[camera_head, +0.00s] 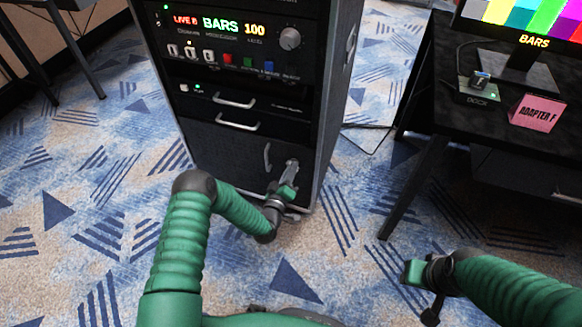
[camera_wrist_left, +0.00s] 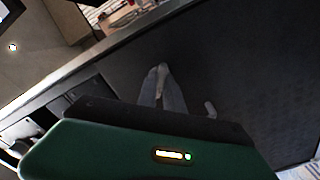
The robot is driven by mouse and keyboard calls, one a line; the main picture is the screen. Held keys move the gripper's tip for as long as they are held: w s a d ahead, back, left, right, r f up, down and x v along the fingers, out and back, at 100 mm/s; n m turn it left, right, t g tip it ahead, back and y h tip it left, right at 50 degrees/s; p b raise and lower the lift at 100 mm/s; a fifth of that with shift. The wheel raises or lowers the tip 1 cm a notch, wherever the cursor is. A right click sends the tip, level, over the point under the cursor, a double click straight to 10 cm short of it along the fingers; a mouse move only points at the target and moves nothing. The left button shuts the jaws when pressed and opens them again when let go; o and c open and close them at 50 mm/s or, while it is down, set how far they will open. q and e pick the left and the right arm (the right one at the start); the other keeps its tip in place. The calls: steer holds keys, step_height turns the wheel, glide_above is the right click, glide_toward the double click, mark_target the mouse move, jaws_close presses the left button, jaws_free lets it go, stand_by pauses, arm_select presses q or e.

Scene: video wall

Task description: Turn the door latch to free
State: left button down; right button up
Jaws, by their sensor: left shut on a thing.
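The black equipment rack has a lower door (camera_head: 225,165) with a grey latch (camera_head: 292,163) near its right edge. A thin silver pull handle (camera_head: 267,156) stands upright just left of the latch. My left gripper (camera_head: 287,184) is at the latch and shut on it, hiding its lower part. In the left wrist view the latch (camera_wrist_left: 162,70) sits between my left fingers (camera_wrist_left: 163,92), against the dark door. My right gripper (camera_head: 415,272) hangs over the carpet at the lower right, away from the rack; its jaw opening is not clear.
Drawer handles (camera_head: 236,103) and a lit panel with a knob (camera_head: 290,38) are higher on the rack. A black table (camera_head: 482,128) stands right, bearing a monitor, a dock box (camera_head: 478,90) and a pink card (camera_head: 538,113). Patterned carpet is clear in front.

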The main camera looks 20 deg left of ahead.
arm_select(q)
steer(key=shift+s+f+m+p, duration=0.1)
steer(key=shift+m+p, duration=0.7)
steer(key=shift+m, duration=1.7)
steer(key=shift+f+m+p, duration=0.1)
steer(key=shift+m+p, duration=0.65)
steer(key=shift+m, duration=1.75)
steer(key=c, duration=1.6)
jaws_free()
steer(key=shift+f, duration=0.1)
steer(key=shift+o, duration=0.6)
steer(key=shift+r, duration=0.2)
steer(key=s+p, duration=0.5)
steer(key=s, duration=1.1)
steer(key=shift+s+a+p, duration=0.3)
steer(key=shift+s+p, duration=0.05)
